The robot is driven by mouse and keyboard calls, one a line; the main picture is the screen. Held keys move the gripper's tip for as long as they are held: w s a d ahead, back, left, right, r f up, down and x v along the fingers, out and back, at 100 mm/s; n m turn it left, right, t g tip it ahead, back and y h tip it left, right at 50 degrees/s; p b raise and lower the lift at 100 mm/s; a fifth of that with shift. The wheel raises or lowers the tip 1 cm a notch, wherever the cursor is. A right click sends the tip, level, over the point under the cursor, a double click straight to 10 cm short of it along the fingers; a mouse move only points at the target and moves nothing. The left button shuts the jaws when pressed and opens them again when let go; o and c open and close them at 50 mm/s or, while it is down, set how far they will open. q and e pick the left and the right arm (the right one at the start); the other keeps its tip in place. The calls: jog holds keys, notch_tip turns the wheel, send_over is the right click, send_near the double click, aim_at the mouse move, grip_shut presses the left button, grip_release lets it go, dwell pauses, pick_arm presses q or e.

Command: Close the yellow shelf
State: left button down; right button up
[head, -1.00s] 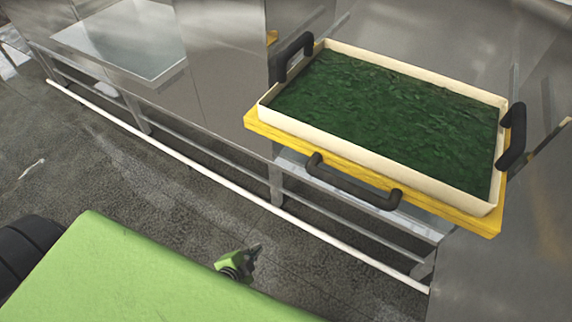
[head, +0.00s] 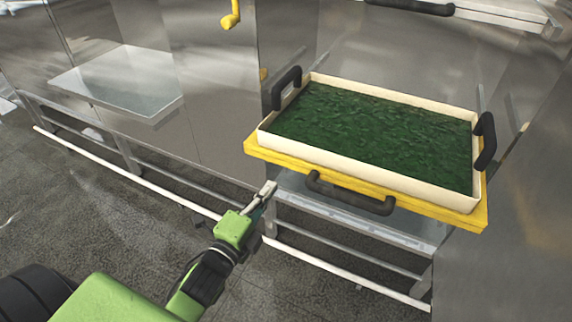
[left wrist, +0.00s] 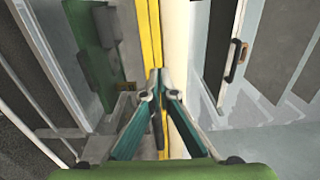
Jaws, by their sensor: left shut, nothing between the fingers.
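The yellow shelf (head: 440,213) sticks out from the steel machine in the head view. It carries a cream tray (head: 365,172) filled with green material. A black handle (head: 350,194) is on the shelf's front edge. My left gripper (head: 270,187) is shut and empty, just left of the handle and near the shelf's front left part. In the left wrist view, its closed fingertips (left wrist: 159,75) point at a yellow strip (left wrist: 155,30) beside a cream strip, likely the shelf and tray edge. I cannot tell whether they touch it. My right gripper is not in view.
The tray has black side handles (head: 486,141). Under the shelf is a metal frame with a white rail (head: 170,200). A steel wall (head: 510,200) stands to the right. A yellow lever (head: 231,15) hangs above. The floor in front is open.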

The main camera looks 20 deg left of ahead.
aim_at(291, 160)
pick_arm(q)
jog(key=w+p, duration=0.2)
jog(key=w, duration=0.7)
jog(key=shift+w+d, duration=0.2)
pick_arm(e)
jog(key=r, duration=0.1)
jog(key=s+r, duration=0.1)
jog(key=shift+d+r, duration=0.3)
